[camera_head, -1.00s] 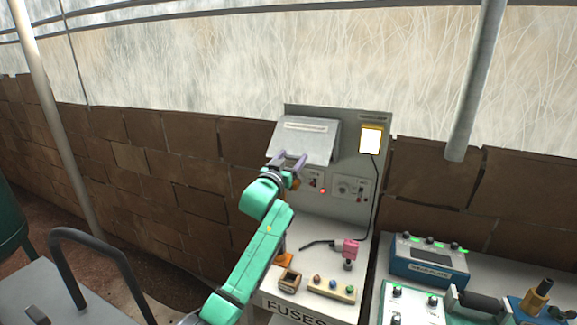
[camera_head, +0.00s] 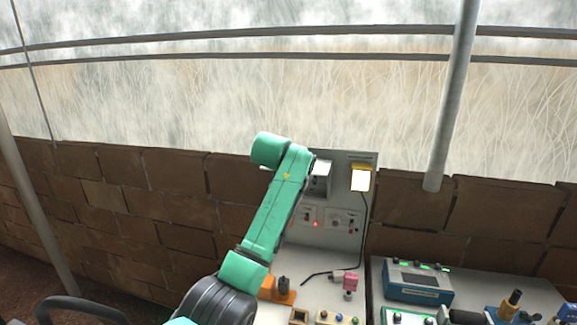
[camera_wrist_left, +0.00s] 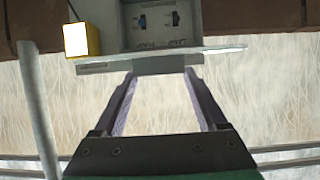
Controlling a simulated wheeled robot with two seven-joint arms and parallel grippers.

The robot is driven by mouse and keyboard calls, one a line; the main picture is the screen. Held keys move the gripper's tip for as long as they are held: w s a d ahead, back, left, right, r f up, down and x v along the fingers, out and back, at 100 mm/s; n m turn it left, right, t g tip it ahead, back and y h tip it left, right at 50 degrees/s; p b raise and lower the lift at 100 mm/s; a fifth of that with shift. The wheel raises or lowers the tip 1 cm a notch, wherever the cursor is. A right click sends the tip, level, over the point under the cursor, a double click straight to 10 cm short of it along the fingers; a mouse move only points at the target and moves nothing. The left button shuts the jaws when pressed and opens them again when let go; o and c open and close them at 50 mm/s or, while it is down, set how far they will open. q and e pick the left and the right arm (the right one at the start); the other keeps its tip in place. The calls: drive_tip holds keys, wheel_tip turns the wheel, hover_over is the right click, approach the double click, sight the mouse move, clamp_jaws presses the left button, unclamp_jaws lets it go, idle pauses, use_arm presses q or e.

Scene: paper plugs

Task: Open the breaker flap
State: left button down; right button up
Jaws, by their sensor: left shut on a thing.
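In the left wrist view, which looks upside down, the breaker flap (camera_wrist_left: 222,50) is a thin grey plate seen nearly edge-on, standing out from the breaker box (camera_wrist_left: 193,14). The box interior shows behind it, with small dark blue switches (camera_wrist_left: 157,20). My left gripper (camera_wrist_left: 160,70) is shut on the bar along the flap's edge, one finger at each end. In the head view, the grey box (camera_head: 321,180) shows only partly at the panel's top. My green left arm covers the flap and gripper there. My right gripper is in neither view.
A lit yellow-framed lamp (camera_head: 361,179) sits right of the box on the grey panel (camera_head: 345,205). An orange stand (camera_head: 278,292), a pink plug (camera_head: 350,282) and a blue device (camera_head: 417,283) stand below. A pole (camera_head: 447,110) rises at right.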

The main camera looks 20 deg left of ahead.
use_arm(q)
drive_tip(key=shift+w+r+g, duration=0.15)
drive_tip(key=shift+g, duration=0.25)
drive_tip(key=shift+c, duration=1.1)
unclamp_jaws()
drive_tip(key=shift+o, duration=1.1)
drive_tip(key=shift+w, duration=0.25)
